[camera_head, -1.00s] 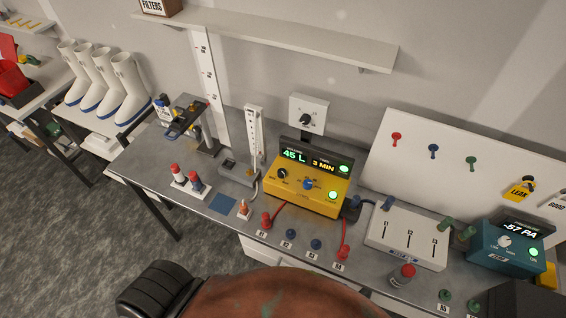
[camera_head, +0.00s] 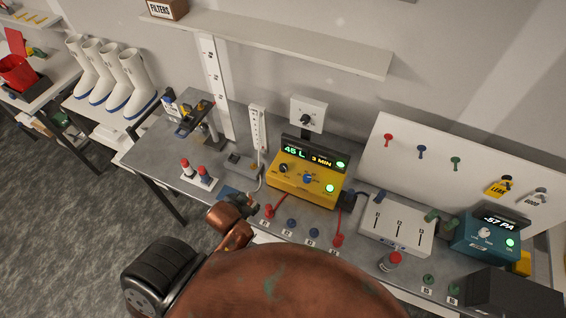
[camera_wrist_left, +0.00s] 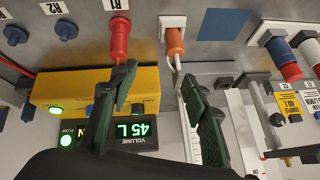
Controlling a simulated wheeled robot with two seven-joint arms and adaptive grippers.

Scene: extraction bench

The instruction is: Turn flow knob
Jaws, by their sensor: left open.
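The yellow pump box (camera_head: 300,196) stands at the middle of the bench, its display reading 45 L and 3 MIN. A black knob (camera_head: 283,168) and a blue knob (camera_head: 308,179) are on its sloped face; I cannot read their labels. My left gripper (camera_head: 238,196) is at the bench's front edge, left of the pump, not touching either knob. In the left wrist view the gripper (camera_wrist_left: 157,78) is open and empty. One finger there overlaps the yellow box (camera_wrist_left: 60,86) and hides part of its face. My right gripper is out of view.
A red plug (camera_wrist_left: 119,40) and an orange-topped piece (camera_wrist_left: 175,42) stand close by the fingers. A white slotted box (camera_head: 385,240) and a teal meter (camera_head: 485,240) are right of the pump. Red and blue plugs line the front edge. A shelf (camera_head: 290,50) hangs above.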

